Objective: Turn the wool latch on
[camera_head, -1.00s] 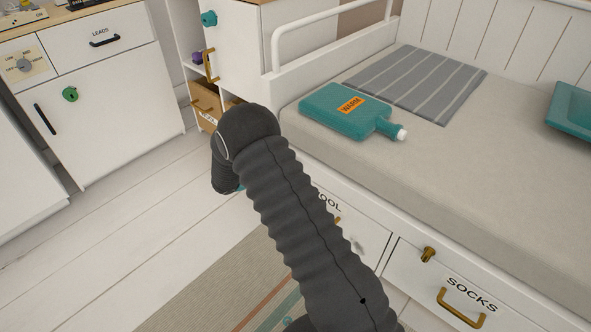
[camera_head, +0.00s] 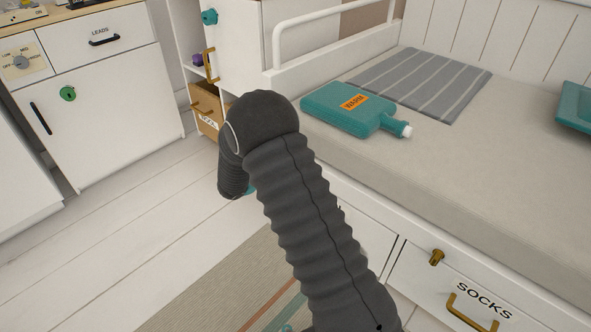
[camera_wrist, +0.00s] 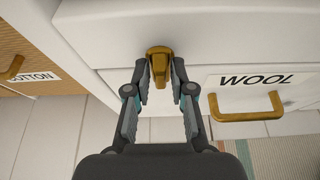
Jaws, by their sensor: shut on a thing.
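The brass WOOL drawer handle (camera_wrist: 247,107) is to the right, apart from my fingers. In the head view my arm hides the latch and the WOOL label.
The SOCKS drawer has its own brass latch (camera_head: 436,257) and handle (camera_head: 470,312). A COTTON label (camera_wrist: 32,76) and handle (camera_wrist: 13,67) are left of my gripper. A teal WARM bottle (camera_head: 345,108) lies on the mattress. The plank floor (camera_head: 120,230) at left is clear.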

